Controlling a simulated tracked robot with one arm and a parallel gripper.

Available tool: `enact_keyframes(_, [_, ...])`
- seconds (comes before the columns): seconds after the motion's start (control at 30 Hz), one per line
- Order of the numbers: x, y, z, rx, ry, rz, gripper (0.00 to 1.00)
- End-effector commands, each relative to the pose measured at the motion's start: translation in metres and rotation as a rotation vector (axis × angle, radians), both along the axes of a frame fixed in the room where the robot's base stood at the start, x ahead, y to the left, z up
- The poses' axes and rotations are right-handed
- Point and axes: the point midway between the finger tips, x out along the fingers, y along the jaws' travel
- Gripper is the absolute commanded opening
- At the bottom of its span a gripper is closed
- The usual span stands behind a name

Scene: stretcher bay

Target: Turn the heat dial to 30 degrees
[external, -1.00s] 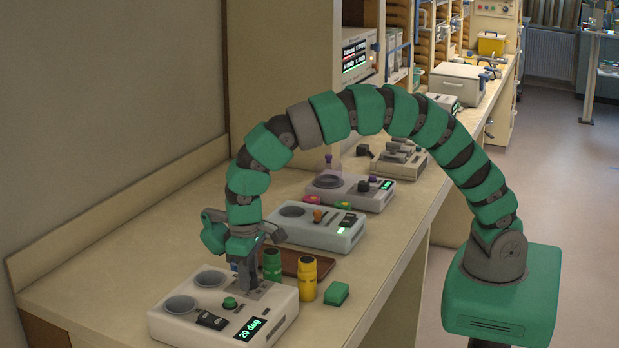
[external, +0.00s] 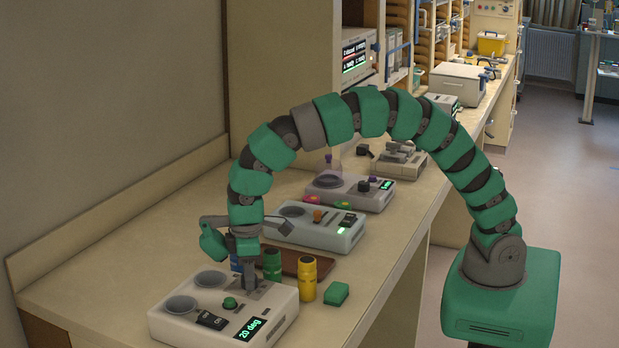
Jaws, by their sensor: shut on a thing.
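The heater unit (external: 225,331) is a pale box at the near end of the bench, with two round wells, a black rocker switch, a green knob (external: 229,303) and a display (external: 251,329) reading "20 deg". My gripper (external: 249,284) points down at the back right of its top and is shut on a grey upright part there, which I take to be the heat dial. The fingers and wrist hide most of this dial, so its pointer cannot be read.
A green cylinder (external: 272,265) and a yellow cylinder (external: 307,279) stand close behind the unit, near my gripper. A blue one is partly hidden. A green block (external: 336,293) lies to the right. More panel units (external: 317,233) stand farther back. The bench's left strip is clear.

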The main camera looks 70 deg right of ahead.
Motion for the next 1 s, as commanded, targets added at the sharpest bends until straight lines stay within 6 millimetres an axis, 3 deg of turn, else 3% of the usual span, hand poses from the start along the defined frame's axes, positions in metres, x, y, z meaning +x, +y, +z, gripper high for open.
enact_keyframes(0.23, [0.000,0.000,0.001,0.000,-0.001,-0.001,0.11])
enact_keyframes(0.27, [0.000,0.000,0.001,0.000,-0.001,-0.001,0.39])
enact_keyframes(0.3, [0.000,0.000,0.001,0.000,-0.001,-0.001,0.50])
enact_keyframes(0.33, [0.000,0.000,0.000,-0.001,-0.001,-0.001,0.55])
enact_keyframes(0.73, [0.000,0.000,0.007,0.001,-0.001,-0.002,0.55])
enact_keyframes(1.0, [0.000,0.002,0.054,0.001,-0.004,-0.002,0.55])
